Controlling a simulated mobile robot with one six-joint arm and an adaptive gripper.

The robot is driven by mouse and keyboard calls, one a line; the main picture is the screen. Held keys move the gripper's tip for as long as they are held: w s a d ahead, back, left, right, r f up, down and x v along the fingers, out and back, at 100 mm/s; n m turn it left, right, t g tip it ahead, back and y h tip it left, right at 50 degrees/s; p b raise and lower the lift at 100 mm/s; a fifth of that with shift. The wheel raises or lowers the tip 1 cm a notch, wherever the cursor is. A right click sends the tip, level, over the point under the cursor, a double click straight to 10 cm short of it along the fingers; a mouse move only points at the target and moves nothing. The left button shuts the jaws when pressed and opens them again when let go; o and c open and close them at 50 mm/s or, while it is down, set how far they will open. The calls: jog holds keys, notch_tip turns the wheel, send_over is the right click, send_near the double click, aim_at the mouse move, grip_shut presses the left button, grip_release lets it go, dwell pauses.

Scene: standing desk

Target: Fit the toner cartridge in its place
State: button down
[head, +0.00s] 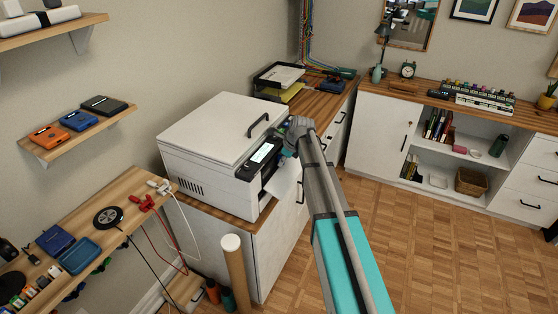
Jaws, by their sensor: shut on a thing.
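The white printer (215,145) stands on the wood-topped cabinet, with a lit screen (263,152) on its front. Below the screen is a dark opening, and a white sheet or flap (284,186) sticks out in front of it. My gripper (284,142) is at the printer's front, just right of the screen, shut on a dark thing. My wrist and arm largely hide the jaws and this thing, so I cannot tell if it is the toner cartridge or how it sits against the opening. No toner cartridge shows clearly elsewhere.
A paper tray (279,77) stands on the cabinet top behind the printer. A wooden post (236,275) rises in front of the cabinet. A desk (136,207) with small items and cables is at left. Parquet floor (420,260) is clear at right.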

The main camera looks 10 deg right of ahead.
jog(key=shift+r, duration=0.2)
jog(key=shift+r, duration=0.15)
jog(key=s+d, duration=1)
jog(key=d, duration=0.4)
jog(key=shift+s+d, duration=0.25)
jog(key=shift+p, duration=0.3)
notch_tip(320, 180, up, 2)
jog(key=shift+r+p, duration=0.25)
jog(key=shift+p, duration=1)
